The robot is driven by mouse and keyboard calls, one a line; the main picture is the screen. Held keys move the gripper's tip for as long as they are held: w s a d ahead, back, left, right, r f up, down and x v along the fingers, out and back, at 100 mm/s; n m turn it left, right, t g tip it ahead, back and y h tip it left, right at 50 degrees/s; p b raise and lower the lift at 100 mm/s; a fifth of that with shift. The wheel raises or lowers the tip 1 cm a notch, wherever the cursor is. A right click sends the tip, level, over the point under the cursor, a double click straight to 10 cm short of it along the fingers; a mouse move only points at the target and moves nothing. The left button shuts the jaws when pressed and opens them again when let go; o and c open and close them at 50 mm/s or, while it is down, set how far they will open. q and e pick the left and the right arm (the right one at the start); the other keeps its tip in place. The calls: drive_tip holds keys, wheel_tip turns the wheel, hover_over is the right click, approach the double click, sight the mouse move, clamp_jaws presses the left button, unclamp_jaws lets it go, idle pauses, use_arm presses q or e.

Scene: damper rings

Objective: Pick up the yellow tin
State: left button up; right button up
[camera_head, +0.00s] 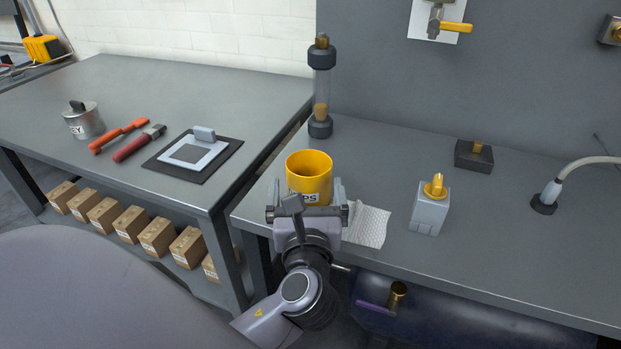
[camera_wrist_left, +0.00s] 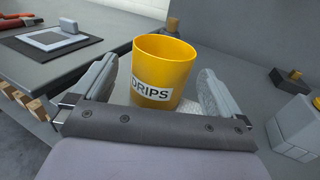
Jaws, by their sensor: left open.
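The yellow tin (camera_head: 309,172) is an open-topped yellow cup with a white label, standing upright near the front left corner of the right-hand bench. In the left wrist view the tin (camera_wrist_left: 165,62) shows the label "DRIPS" and sits between the two fingers. My left gripper (camera_head: 307,190) is open, with one finger on each side of the tin. In the wrist view my left gripper (camera_wrist_left: 158,88) shows a gap beside the tin on both sides. The tin's lower part is partly hidden by the gripper. My right gripper is not in view.
A white cloth (camera_head: 369,224) lies right of the tin. A grey block with a yellow top (camera_head: 431,208) stands further right. A clear cylinder with dark ends (camera_head: 320,88) stands behind. The left bench (camera_head: 200,90) holds a grey tin, tools and a dark mat.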

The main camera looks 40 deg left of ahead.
sight(309, 158)
use_arm(q)
drive_tip(key=x, duration=0.7)
drive_tip(key=shift+w+d, duration=0.1)
drive_tip(key=shift+d, duration=0.1)
drive_tip(key=shift+c, duration=0.3)
drive_tip(key=c, duration=0.8)
